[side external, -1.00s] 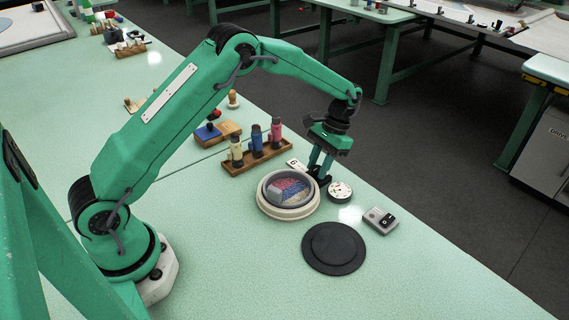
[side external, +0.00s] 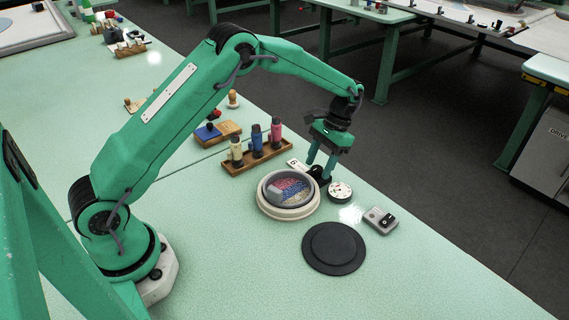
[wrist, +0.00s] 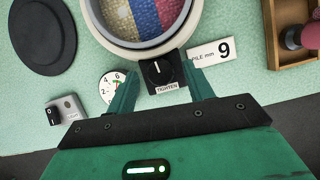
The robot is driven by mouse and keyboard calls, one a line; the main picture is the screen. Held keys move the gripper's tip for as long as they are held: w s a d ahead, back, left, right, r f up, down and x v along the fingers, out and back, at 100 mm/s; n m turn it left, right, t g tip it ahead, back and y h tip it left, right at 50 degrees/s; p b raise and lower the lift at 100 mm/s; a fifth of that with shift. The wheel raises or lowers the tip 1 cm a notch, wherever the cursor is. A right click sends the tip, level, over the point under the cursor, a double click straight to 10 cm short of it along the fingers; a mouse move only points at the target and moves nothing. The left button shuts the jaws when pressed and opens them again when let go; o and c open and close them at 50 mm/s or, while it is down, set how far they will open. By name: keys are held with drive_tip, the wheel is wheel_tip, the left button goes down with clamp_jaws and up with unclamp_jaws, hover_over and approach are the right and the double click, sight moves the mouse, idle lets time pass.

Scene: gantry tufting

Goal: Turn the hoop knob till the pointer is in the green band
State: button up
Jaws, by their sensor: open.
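The black hoop knob (wrist: 158,72) has a white line on top and a TIGHTEN label under it. It sits at the edge of the round hoop (wrist: 139,44), which holds red, white, blue and yellow tufted cloth. My gripper (wrist: 161,73) is open, with one finger on each side of the knob and gaps showing. It also shows over the knob in the side view (side external: 320,172). The white round gauge (wrist: 108,84) has numbers and a small red mark. My left finger partly covers it, and I cannot tell where its pointer stands against the green band.
A card (wrist: 212,51) reads PILE mm 9. A grey switch box (side external: 380,220) and a black round disc (side external: 334,248) lie near the gauge. The table edge runs close behind the gauge.

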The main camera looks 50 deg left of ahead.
drive_tip(key=v, duration=0.7)
drive_tip(key=shift+r, duration=0.15)
idle(0.3)
drive_tip(key=s+a+r+t, duration=0.1)
drive_tip(key=s+r+t, duration=0.4)
drive_tip(key=s+r, duration=1)
drive_tip(key=s+a+n+t, duration=0.1)
drive_tip(key=s+t, duration=0.4)
drive_tip(key=s, duration=1)
drive_tip(key=shift+s+f, duration=0.15)
drive_tip(key=shift+s, duration=0.1)
